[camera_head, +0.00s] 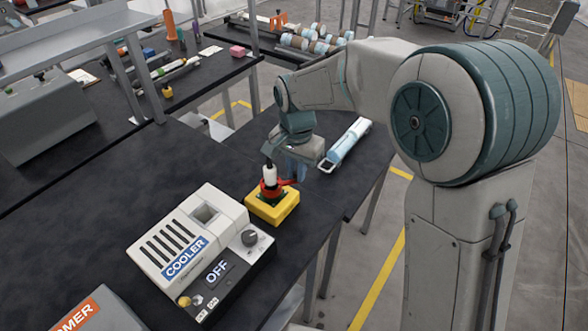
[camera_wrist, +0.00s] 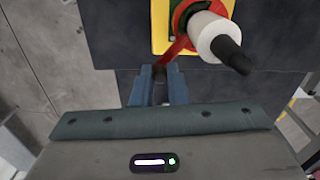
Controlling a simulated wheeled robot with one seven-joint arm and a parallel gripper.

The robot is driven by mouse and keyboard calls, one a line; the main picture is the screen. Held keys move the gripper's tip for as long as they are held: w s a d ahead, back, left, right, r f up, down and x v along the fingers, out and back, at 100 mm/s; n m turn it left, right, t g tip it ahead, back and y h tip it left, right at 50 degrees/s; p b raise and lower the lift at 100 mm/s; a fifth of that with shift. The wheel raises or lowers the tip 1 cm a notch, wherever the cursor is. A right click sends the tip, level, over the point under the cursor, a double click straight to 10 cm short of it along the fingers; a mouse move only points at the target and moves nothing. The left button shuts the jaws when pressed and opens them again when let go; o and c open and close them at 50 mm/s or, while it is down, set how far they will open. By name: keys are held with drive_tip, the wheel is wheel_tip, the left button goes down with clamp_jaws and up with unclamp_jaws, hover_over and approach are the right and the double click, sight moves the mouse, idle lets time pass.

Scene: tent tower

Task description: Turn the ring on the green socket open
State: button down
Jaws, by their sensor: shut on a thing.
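The green socket (camera_head: 262,203) sits on a yellow base (camera_head: 272,212) near the table's right edge. A red ring (camera_head: 269,190) with a lever is around it, and the ring also shows in the wrist view (camera_wrist: 187,15). A white plug (camera_head: 269,174) with a black end stands upright in the ring. My gripper (camera_wrist: 160,72) has its blue fingers shut on the end of the ring's red lever (camera_wrist: 173,50). In the head view my gripper (camera_head: 293,172) is just right of the socket. The fingers partly hide the lever's end.
A white cooler box (camera_head: 190,240) reading OFF, with a black knob, stands left of the socket. A light blue and white device (camera_head: 346,143) lies beyond my gripper at the right. The dark tabletop (camera_head: 110,195) is clear behind the cooler.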

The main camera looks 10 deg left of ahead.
drive_tip(key=shift+s+d+m+b, duration=0.1)
drive_tip(key=shift+s+m+b, duration=0.25)
drive_tip(key=shift+s+m, duration=0.9)
drive_tip(key=shift+s+m+b, duration=0.35)
drive_tip(key=shift+s+m, duration=0.15)
drive_tip(key=shift+m, duration=1.6)
drive_tip(key=shift+s+d+m+b, duration=0.1)
drive_tip(key=shift+s+m+b, duration=0.25)
drive_tip(key=shift+s+m, duration=0.9)
drive_tip(key=shift+w+a+m, duration=0.1)
drive_tip(key=shift+w+m, duration=0.25)
drive_tip(key=shift+m, duration=0.15)
drive_tip(key=c, duration=1.4)
unclamp_jaws()
drive_tip(key=shift+c, duration=0.2)
